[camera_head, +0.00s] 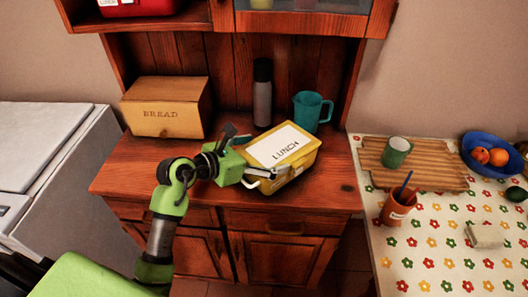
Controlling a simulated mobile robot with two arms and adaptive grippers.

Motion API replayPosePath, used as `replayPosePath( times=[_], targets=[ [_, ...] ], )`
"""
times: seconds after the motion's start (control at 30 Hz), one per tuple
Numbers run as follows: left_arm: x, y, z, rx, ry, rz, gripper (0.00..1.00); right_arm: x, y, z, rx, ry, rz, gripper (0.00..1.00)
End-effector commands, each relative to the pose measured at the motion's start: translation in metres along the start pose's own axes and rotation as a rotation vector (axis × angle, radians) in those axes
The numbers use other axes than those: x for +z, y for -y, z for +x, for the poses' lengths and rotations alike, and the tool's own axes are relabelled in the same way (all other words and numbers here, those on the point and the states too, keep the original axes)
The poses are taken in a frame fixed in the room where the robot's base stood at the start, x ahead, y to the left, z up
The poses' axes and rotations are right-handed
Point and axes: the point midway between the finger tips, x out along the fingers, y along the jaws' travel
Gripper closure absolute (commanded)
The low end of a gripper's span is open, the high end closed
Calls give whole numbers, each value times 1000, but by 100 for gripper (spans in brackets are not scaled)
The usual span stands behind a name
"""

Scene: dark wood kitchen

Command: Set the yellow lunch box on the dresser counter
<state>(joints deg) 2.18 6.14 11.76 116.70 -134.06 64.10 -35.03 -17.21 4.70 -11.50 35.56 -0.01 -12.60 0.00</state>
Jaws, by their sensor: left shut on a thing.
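The green gripper body hides the box's left corner. My right gripper is not in view.
A wooden bread box (166,107), a dark-capped flask (263,95) and a teal jug (309,111) stand behind the box, the jug close to it. The counter's left front is clear. A flowered table (424,245) with a board (440,171) stands to the right.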

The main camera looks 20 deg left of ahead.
Motion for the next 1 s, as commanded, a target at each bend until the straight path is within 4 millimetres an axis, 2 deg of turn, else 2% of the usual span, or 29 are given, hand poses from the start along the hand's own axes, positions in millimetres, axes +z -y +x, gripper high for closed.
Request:
replayPosePath(
  times=[0.37, 0.4, 0.43, 0.77, 0.87, 1.0],
  targets=[
    [-5, -1, 2, 1, 3, 1, 47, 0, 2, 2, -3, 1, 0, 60],
    [-6, -1, 2, 1, 1, 1, 2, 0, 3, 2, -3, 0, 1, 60],
    [-6, -1, 2, 1, 1, 0, 0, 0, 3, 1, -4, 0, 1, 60],
    [-2, -1, -1, 2, 1, 1, 0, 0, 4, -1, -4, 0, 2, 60],
    [-5, -2, -13, 5, -1, 4, 0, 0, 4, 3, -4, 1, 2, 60],
    [-6, -2, -41, 5, -2, 5, 0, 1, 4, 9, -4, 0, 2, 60]
  ],
)
